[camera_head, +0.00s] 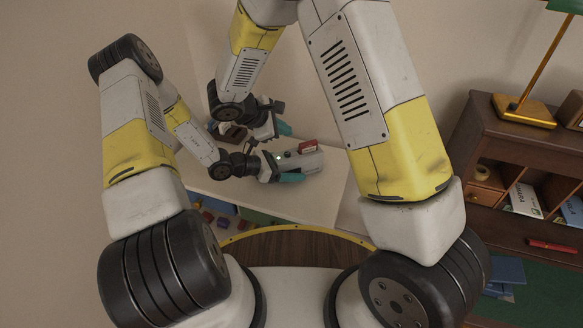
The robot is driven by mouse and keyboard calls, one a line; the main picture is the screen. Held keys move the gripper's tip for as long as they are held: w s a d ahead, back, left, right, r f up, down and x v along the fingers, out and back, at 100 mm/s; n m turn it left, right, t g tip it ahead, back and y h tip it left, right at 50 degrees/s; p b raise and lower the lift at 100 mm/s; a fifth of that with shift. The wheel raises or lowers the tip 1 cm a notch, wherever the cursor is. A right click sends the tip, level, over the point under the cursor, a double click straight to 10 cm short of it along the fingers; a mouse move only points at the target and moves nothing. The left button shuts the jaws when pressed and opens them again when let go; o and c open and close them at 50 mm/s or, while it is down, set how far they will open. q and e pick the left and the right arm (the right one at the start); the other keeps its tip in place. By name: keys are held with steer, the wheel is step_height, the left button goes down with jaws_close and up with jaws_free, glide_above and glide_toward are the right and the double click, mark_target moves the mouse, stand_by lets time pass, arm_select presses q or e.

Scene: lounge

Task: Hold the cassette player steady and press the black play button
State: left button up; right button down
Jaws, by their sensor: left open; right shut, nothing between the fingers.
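The cassette player (312,163) is a small grey box on the white tabletop. A red part (307,146) stands on its far edge, and a small black part (290,154) shows on its top; I cannot tell if this is the play button. A green light glows near its left end. My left gripper (284,170) is open at the player's left end, with one teal finger along its near side; its other finger is hard to make out. My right gripper (284,129) is shut and empty, above and beyond the player, apart from it.
Dark and blue objects (232,132) stand behind my grippers at the back left of the white tabletop (315,200). The tabletop's front is clear. At right is a wooden desk (515,140) with a lamp (526,109), a red pen-like object (551,245) and blue books (507,270).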

arm_select(q)
steer(key=v, duration=1.1)
steer(key=shift+w+a, duration=0.1)
steer(key=shift+s+a+r, duration=0.2)
steer(key=shift+a+r, duration=0.1)
